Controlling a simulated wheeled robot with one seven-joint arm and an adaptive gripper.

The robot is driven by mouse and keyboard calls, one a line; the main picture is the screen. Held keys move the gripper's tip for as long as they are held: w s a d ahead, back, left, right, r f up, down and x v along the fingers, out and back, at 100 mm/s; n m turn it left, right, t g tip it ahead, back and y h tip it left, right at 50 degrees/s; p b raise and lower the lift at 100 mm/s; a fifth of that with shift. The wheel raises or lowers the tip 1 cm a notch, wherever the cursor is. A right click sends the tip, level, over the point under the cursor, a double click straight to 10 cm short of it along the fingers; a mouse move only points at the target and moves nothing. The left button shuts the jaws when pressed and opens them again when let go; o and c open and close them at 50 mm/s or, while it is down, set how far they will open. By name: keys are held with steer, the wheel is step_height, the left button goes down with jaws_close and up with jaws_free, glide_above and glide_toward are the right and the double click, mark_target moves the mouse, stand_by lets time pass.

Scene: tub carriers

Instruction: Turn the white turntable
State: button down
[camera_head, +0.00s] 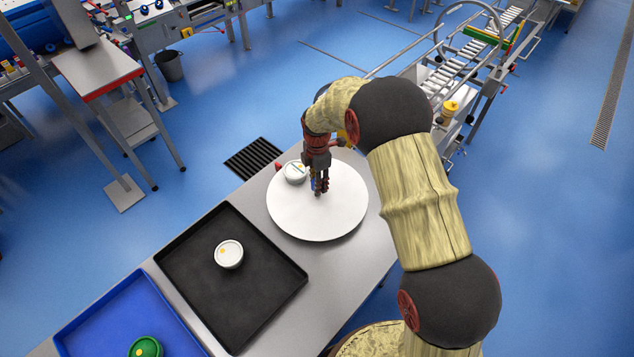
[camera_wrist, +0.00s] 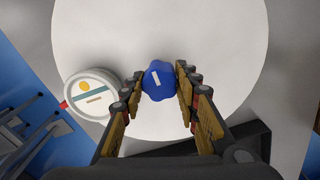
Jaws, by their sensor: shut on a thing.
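The white turntable (camera_head: 325,222) is a round flat disc on the grey table; it fills much of the wrist view (camera_wrist: 215,35). A blue knob (camera_wrist: 158,82) with a white mark stands on it. My gripper (camera_head: 319,190) is over the disc, its fingers on either side of the knob and shut on it. Between the fingertips (camera_wrist: 160,78) the knob's top shows; its base is hidden. A white round tub (camera_head: 294,173) with a teal stripe and a yellow dot sits near the disc's edge; it also shows in the wrist view (camera_wrist: 91,94).
A black tray (camera_head: 215,300) with a white tub (camera_head: 229,254) in it lies beside the turntable. A blue tray (camera_head: 90,325) with a green-lidded tub (camera_head: 146,347) is further left. A roller conveyor (camera_head: 470,65) stands behind on the right. The blue floor is largely clear.

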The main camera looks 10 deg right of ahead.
steer(key=shift+n, duration=0.3)
stand_by(0.4)
steer(key=c, duration=1.3)
jaws_free()
step_height(320, 180, up, 12)
